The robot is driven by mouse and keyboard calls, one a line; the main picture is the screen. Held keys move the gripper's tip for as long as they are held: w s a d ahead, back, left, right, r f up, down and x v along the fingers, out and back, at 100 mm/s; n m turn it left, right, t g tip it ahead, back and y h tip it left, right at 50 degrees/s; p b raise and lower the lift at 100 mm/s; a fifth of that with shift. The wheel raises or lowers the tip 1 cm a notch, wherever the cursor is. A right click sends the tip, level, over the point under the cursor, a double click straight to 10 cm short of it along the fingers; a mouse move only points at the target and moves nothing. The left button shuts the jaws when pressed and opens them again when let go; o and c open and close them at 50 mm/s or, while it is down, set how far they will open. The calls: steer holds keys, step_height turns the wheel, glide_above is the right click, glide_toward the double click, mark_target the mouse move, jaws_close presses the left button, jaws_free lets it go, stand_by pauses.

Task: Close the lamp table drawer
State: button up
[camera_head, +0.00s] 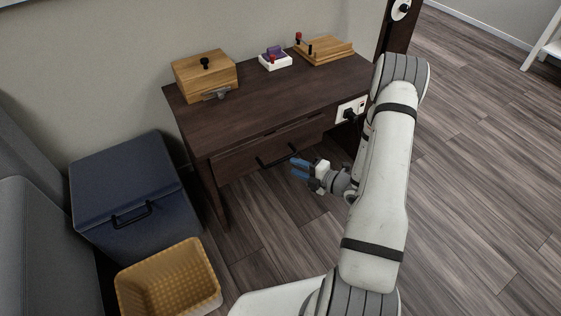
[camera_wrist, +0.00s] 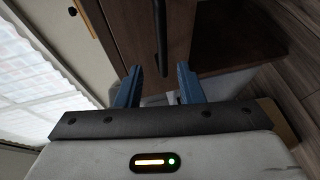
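A dark brown wooden table (camera_head: 265,103) stands against the wall, with a drawer (camera_head: 240,157) under its top. The drawer front seems to stand out a little from the table, but I cannot tell exactly how far. A black bar handle (camera_head: 277,159) is on the drawer front. My gripper (camera_head: 296,167) is in front of the drawer, near the handle's right end, with its blue fingers apart and empty. In the wrist view, the handle (camera_wrist: 161,38) runs down toward the gap between my fingertips (camera_wrist: 160,69); contact cannot be told.
A wooden box (camera_head: 205,76), a small white tray (camera_head: 275,62) and a wooden board (camera_head: 325,50) sit on the tabletop. A dark blue box (camera_head: 125,180) and a yellow basket (camera_head: 168,280) stand at left. A socket (camera_head: 350,111) is on the table's right side.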

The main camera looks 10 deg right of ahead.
mark_target(282, 161)
steer(key=x, duration=0.2)
steer(key=b+x, duration=0.1)
steer(key=x, duration=0.2)
steer(key=b+x, duration=0.1)
steer(key=x, duration=0.1)
steer(key=shift+w+f, duration=0.35)
steer(key=shift+w, duration=0.05)
jaws_close()
